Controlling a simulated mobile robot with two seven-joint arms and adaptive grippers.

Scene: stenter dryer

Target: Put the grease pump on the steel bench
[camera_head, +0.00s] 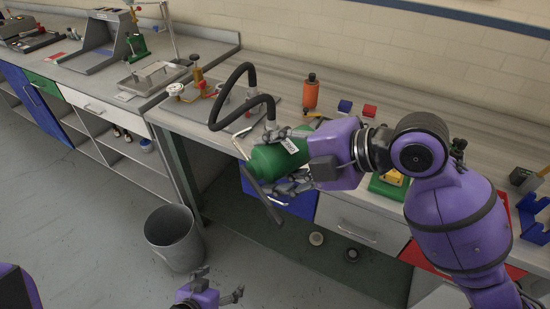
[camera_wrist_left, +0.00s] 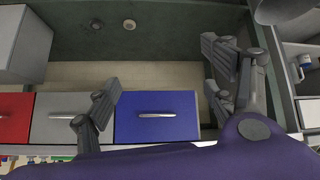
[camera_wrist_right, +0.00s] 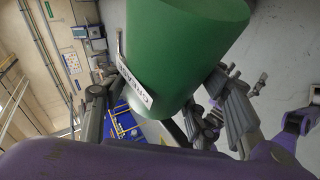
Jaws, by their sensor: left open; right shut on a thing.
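The grease pump (camera_head: 268,163) is a green cylinder with a white label, a black hose and a wire handle. My right gripper (camera_head: 282,160) is shut around its body and holds it tilted, at the front edge of the grey-topped bench (camera_head: 395,125). In the right wrist view the green body (camera_wrist_right: 185,55) fills the space between the fingers, with the label partly hidden. My left gripper (camera_head: 216,285) is open and empty, low in front of the benches. The left wrist view shows its fingers (camera_wrist_left: 162,95) spread apart. I cannot tell which worktop is the steel bench.
An orange bottle (camera_head: 311,92), red and blue blocks (camera_head: 357,108) and a brass-topped fitting (camera_head: 197,72) stand on the near worktop. Another worktop (camera_head: 75,75) with a grey stand and tray extends left. A grey bin (camera_head: 173,238) stands on the floor.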

